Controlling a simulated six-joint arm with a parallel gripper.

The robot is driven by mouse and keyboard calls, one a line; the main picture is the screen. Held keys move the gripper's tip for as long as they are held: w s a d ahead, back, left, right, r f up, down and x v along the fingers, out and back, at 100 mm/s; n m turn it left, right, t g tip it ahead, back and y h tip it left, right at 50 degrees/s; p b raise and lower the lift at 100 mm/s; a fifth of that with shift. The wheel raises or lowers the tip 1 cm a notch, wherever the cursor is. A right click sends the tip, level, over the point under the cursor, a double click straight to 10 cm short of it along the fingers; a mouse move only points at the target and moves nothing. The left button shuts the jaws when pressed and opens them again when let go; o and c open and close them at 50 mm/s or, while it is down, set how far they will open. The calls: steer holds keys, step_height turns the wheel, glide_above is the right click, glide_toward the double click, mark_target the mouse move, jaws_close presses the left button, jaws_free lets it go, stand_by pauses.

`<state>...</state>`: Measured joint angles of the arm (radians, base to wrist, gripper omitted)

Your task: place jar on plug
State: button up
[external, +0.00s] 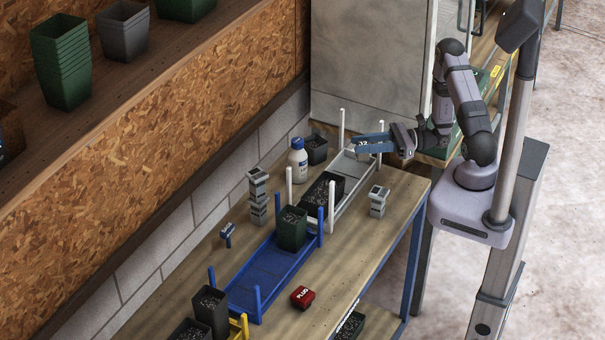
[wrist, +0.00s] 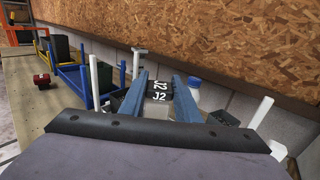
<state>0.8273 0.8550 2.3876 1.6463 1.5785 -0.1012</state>
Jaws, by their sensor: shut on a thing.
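The jar (wrist: 158,91) has a dark lid marked J2 and a pale body. My gripper (external: 366,145) is shut on it, with a blue finger on each side, over the far end of the white rack. In the external view the fingers largely hide the jar (external: 362,143). The plug is a small red block (external: 302,298) lettered PLUG, lying on the bench to the right of the blue rack. It also shows at the left of the wrist view (wrist: 42,81), well away from my gripper.
The white rack (external: 345,205) and blue rack (external: 240,302) have upright posts and hold dark pots of soil. A white bottle (external: 298,160), a grey stack (external: 258,196) and another grey stack (external: 378,201) stand nearby. The bench around the plug is clear.

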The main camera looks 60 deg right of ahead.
steer(key=a+r+n+g+y+b, duration=0.1)
steer(key=a+r+n+g+y, duration=0.25)
steer(key=a, duration=0.75)
steer(key=w+a+r+n+g+y, duration=0.1)
steer(key=a+r+n+g, duration=0.4)
steer(key=a, duration=0.6)
steer(key=a+r+n+g+y+b, duration=0.1)
steer(key=a+n+g+y, duration=0.15)
steer(key=a+g, duration=0.55)
steer(key=t+b, duration=0.2)
steer(key=b, duration=0.2)
glide_above(303, 293)
step_height(303, 293, down, 8)
steer(key=shift+m, duration=0.3)
steer(key=shift+a+f+p, duration=0.1)
steer(key=shift+f+p, duration=1.4)
steer(key=shift+f, duration=3.5)
steer(key=shift+f, duration=0.1)
steer(key=o, duration=1)
steer(key=shift+o, duration=0.2)
